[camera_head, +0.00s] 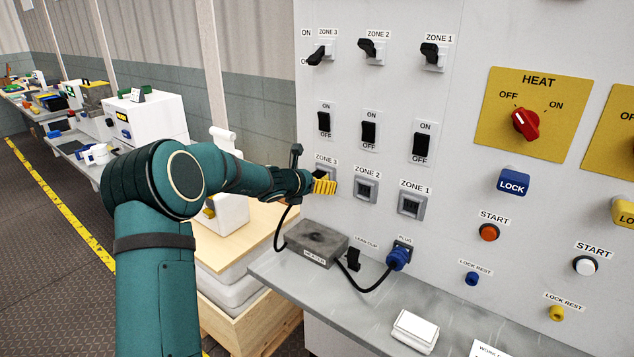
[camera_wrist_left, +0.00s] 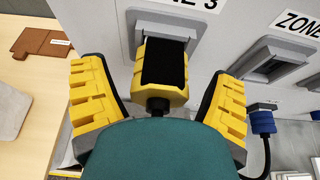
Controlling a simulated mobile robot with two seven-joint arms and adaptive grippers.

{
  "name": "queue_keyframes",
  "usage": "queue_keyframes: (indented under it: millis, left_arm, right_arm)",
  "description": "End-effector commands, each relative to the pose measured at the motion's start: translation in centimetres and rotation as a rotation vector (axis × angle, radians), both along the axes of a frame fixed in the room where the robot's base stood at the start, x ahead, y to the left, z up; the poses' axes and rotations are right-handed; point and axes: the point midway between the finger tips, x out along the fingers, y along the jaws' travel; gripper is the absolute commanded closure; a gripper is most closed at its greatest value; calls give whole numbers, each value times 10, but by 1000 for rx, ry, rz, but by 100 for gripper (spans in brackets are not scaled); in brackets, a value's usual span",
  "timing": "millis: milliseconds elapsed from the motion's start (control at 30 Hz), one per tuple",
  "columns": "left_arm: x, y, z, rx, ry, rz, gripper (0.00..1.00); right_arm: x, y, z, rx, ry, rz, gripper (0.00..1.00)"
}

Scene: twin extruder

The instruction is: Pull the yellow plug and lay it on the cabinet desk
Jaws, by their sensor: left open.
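The yellow plug (camera_wrist_left: 161,75), with a black top face, sits in the ZONE 3 socket (camera_wrist_left: 165,24) of the cabinet panel. My left gripper (camera_head: 324,186) is at that socket, and in the head view it mostly hides the plug. In the left wrist view my left gripper (camera_wrist_left: 160,105) is open, with one yellow ribbed finger on each side of the plug and a visible gap to both. The grey cabinet desk (camera_head: 460,318) runs along the panel below the sockets. My right gripper is in neither view.
A grey box (camera_head: 311,243) on the desk has black cables, one leading to a blue plug (camera_head: 399,255) in the panel. A black clip (camera_head: 354,259) and a white block (camera_head: 415,331) are nearby. The ZONE 2 socket (camera_head: 366,191) is right of my gripper. Bare desk lies between the cable and white block.

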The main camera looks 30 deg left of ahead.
Motion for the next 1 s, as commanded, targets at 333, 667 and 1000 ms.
queue_keyframes:
  millis: [333,667,1000]
  left_arm:
    - [5,0,-3,0,1,1,14]
    - [5,0,-3,1,1,0,87]
    - [4,0,-3,1,1,1,94]
  right_arm:
    - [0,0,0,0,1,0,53]
    - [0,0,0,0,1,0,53]
    - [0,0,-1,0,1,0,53]
